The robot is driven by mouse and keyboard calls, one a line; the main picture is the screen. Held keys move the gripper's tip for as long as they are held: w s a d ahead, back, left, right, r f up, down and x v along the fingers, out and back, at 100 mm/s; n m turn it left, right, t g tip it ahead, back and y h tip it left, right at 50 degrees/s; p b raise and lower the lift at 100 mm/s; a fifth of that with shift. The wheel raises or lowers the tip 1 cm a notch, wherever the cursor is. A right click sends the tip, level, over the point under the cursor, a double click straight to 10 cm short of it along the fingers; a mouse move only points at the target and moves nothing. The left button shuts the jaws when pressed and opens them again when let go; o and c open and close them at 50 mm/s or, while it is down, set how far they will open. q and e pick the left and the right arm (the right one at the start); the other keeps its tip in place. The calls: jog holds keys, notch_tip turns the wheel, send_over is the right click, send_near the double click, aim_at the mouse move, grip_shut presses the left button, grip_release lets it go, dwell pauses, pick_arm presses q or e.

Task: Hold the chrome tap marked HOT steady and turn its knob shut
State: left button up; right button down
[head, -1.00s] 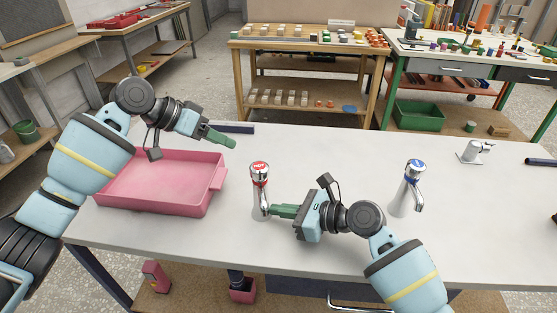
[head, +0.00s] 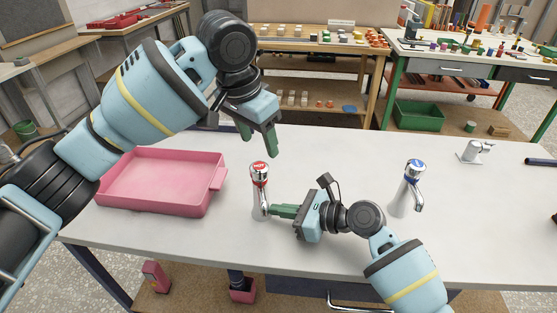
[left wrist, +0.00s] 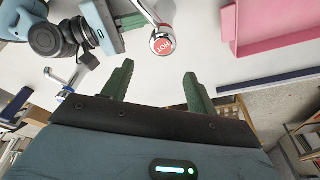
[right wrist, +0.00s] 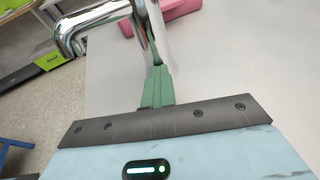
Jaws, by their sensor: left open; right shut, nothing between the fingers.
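The chrome tap marked HOT (head: 259,190) stands upright on the grey-white table, its knob (head: 260,169) on top with a red cap. The red HOT cap also shows in the left wrist view (left wrist: 163,46), beyond the fingertips. My left gripper (head: 259,142) is open and empty, pointing down just above and behind the knob, apart from it. My right gripper (head: 273,211) is shut, its green fingertips against or right beside the tap's lower body. In the right wrist view, the closed fingers (right wrist: 156,78) meet the chrome column (right wrist: 150,28); nothing shows between them.
A pink tray (head: 150,205) lies left of the tap. A second chrome tap with a blue cap (head: 409,188) stands to the right, and a small chrome fitting (head: 474,152) farther right. A dark bar lies at the table's back edge. Table between the two taps is partly covered by my right arm.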

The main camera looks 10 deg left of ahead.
aim_at(258, 167)
pick_arm(q)
jog(key=shift+s+a+f+x, duration=0.1)
jog(key=shift+s+a+x, duration=0.15)
jog(key=shift+x, duration=1.05)
jog(key=shift+s+a+f+x, duration=0.1)
jog(key=shift+s+x, duration=0.15)
jog(key=shift+x, duration=1.05)
jog(key=shift+s+a+x, duration=0.2)
jog(key=shift+s+x, duration=0.05)
jog(key=shift+x, duration=1.1)
jog(key=c, duration=0.8)
